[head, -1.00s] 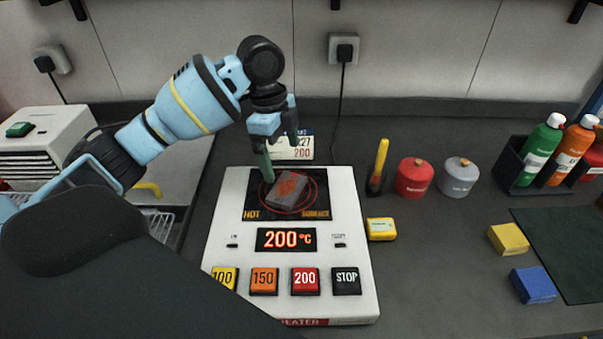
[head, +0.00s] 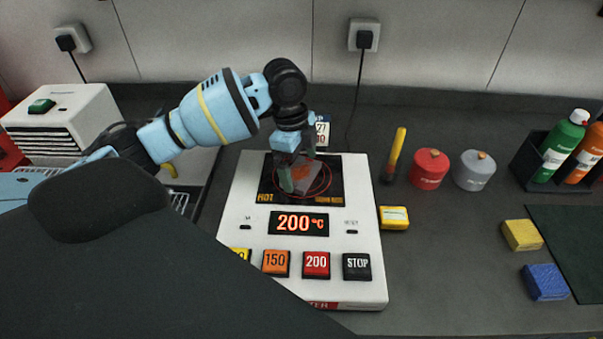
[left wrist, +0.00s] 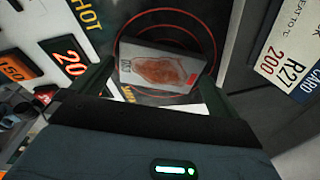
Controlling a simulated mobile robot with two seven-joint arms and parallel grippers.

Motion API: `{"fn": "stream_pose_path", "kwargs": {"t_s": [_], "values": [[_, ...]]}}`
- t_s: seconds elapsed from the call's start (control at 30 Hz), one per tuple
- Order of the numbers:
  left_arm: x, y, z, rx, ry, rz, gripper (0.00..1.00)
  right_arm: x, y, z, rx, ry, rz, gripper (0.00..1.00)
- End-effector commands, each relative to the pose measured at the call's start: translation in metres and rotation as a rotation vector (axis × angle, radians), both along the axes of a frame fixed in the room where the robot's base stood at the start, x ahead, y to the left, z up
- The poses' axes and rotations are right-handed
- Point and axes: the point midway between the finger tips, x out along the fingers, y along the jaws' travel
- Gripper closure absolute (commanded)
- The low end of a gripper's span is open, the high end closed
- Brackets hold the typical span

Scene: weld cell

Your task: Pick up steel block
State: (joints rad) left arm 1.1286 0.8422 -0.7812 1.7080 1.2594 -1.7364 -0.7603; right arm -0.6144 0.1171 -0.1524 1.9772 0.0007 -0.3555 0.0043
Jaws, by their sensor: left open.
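The steel block (head: 308,178) lies on the dark hot plate of the white heater (head: 240,215), inside the red ring. In the left wrist view the block (left wrist: 160,68) is grey with a rust-orange patch on its top. My left gripper (head: 298,178) is open, pointing down over the plate, and its near finger hides part of the block. In the left wrist view its two fingers (left wrist: 152,92) stand apart, with the block ahead between them; I cannot tell whether either touches it. My right gripper is not in view.
The heater display (head: 299,223) reads 200 °C and the plate is marked HOT. A card (head: 322,131) stands behind the heater. A yellow box (head: 394,217), a yellow-black tool (head: 396,155), and red (head: 429,168) and grey (head: 474,170) canisters are to the right.

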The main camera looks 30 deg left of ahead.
Motion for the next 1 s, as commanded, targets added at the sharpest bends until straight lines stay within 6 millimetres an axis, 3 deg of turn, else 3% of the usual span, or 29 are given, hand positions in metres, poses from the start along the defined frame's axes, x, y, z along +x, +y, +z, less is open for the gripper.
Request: {"fn": "stream_pose_path", "kwargs": {"t_s": [0.33,0.8,1.0], "values": [[-0.0001,-0.0013,-0.0074,0.0,0.0,0.0,0.01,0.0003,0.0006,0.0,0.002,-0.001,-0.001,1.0],[0.0006,-0.0014,-0.0054,-0.001,-0.003,-0.001,0.63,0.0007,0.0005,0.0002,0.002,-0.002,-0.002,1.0],[0.0007,-0.0013,-0.0048,-0.001,-0.003,-0.001,0.65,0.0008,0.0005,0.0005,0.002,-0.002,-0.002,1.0]]}}
